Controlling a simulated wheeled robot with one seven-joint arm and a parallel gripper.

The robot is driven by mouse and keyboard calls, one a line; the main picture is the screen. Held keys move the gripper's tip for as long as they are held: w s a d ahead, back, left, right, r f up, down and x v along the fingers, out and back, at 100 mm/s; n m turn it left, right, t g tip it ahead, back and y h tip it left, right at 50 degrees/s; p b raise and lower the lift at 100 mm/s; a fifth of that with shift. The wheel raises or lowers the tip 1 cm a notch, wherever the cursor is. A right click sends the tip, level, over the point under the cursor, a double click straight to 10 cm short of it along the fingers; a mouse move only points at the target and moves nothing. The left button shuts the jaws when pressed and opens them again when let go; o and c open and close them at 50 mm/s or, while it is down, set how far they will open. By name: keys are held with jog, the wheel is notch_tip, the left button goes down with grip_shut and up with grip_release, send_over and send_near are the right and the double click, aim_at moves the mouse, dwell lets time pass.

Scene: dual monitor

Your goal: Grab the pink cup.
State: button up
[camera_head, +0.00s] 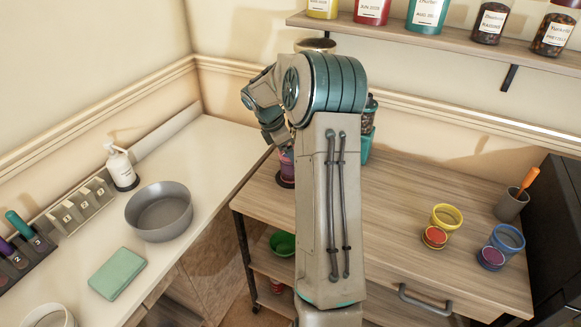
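A pink-purple cup-like thing (287,163) stands on the wooden cabinet top, just left of my upright arm link. Its lower part is dark, and my arm hides its right side. My arm rises through the middle of the view and bends down to the left at its top. My gripper (281,139) is at the end of that bend, directly above the pink thing in the picture. The fingers are small and partly hidden, so I cannot tell whether they are open or touch it.
Teal containers (366,146) stand behind my arm. Yellow (447,216) and blue (508,238) cups, and a grey cup (511,204) with an orange-handled tool, stand at right. A grey bowl (159,211) and white pump bottle (121,167) stand on the left counter. A jar shelf (440,42) hangs above.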

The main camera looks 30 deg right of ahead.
jog(key=c, duration=1.8)
jog(key=shift+o, duration=0.2)
jog(key=shift+r, duration=0.1)
